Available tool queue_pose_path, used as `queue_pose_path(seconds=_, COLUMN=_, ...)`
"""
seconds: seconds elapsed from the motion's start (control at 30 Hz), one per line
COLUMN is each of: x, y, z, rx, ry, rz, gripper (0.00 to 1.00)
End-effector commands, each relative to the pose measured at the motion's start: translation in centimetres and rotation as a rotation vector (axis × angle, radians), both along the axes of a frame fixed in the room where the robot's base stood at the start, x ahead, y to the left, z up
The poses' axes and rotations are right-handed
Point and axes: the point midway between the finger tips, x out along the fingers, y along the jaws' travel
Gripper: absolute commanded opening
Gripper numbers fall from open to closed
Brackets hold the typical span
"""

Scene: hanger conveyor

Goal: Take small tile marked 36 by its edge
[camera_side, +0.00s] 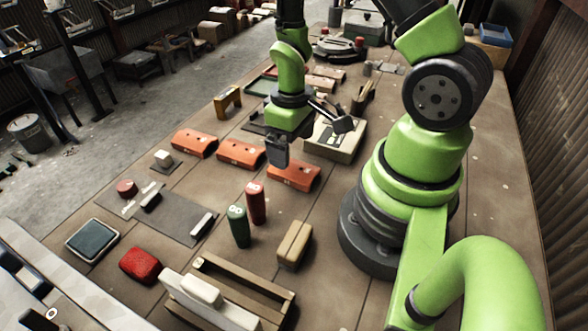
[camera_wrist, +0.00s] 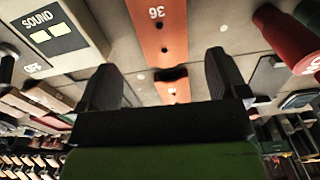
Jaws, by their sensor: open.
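The orange tile marked 36 (camera_wrist: 160,30) lies lengthwise ahead of my gripper (camera_wrist: 162,62) in the wrist view, its number upside down. It has small dark holes and a dark notch at its near end. My fingers are open, one on each side of that end, with nothing held. In the side view, my gripper (camera_side: 278,153) is just above the left end of the rightmost orange tile (camera_side: 295,176), which seems to be the same one. I cannot tell how high the fingertips are above it.
Two more orange tiles (camera_side: 240,154) (camera_side: 194,142) lie to the left. A pale box (camera_side: 335,140) marked SOUND in the wrist view (camera_wrist: 50,35) stands behind the tile. Red (camera_side: 256,203) and green (camera_side: 238,226) cylinders stand in front.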

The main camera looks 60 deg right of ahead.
Motion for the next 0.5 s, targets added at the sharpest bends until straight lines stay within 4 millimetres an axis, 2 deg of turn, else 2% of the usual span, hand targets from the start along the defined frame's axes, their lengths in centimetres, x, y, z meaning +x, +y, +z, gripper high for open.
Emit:
queue_pose_path(seconds=0.23, x=-0.2, y=0.1, z=-1.5, rx=0.001, ry=0.003, rz=0.0, gripper=0.92)
queue_pose_path(seconds=0.5, x=-0.7, y=0.4, z=-4.9, rx=0.001, ry=0.004, rz=-0.002, gripper=0.92)
